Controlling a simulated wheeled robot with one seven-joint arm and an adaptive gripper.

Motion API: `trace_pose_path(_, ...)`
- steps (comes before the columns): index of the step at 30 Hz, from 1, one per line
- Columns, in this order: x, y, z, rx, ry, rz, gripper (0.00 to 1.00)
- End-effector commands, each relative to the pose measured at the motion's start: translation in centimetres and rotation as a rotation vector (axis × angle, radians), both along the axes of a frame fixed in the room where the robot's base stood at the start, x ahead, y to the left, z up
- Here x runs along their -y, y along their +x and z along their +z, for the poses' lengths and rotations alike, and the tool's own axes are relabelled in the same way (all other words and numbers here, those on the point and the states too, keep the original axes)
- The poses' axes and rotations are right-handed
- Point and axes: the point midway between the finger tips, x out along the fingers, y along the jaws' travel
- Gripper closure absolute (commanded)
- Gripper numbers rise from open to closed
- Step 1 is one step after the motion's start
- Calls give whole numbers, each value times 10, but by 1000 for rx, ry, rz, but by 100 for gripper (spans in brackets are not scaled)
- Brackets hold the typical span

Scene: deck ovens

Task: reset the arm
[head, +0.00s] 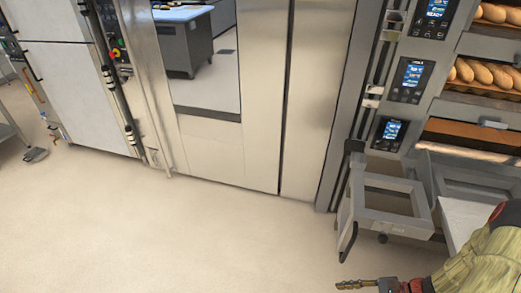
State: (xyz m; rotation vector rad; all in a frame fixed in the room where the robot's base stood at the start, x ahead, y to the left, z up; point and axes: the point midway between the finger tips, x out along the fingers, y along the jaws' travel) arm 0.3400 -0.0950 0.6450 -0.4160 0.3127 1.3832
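My gripper (347,284) shows at the bottom edge of the head view, right of the middle, seen from the side and partly cut off by the frame. Its slim fingers point left over the pale floor. I cannot tell whether they are open or shut, and I see nothing held. My arm (485,262), in a yellow-green cover, comes in from the bottom right corner. The gripper is below and in front of an open oven door (384,232), apart from it in the picture.
Deck ovens with control screens (412,77) stand at the right. Bread loaves (487,72) lie on upper decks. The open door with its handle (348,242) juts into the floor space. Steel cabinets (255,150) line the back. The floor (170,235) at left and centre is clear.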

Motion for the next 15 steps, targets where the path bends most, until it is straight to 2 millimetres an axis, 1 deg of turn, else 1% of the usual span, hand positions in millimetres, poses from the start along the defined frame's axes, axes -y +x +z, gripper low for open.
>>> trace_pose_path(1, 0, -3, 22, 22, -64, 83, 67)
trace_pose_path(4, 1, -13, 54, 59, -181, 236, 67)
trace_pose_path(9, 5, -23, 108, 140, -382, 473, 67)
trace_pose_path(14, 7, -29, 159, 232, -572, 676, 67)
trace_pose_path(15, 7, -30, 172, 259, -620, 722, 67)
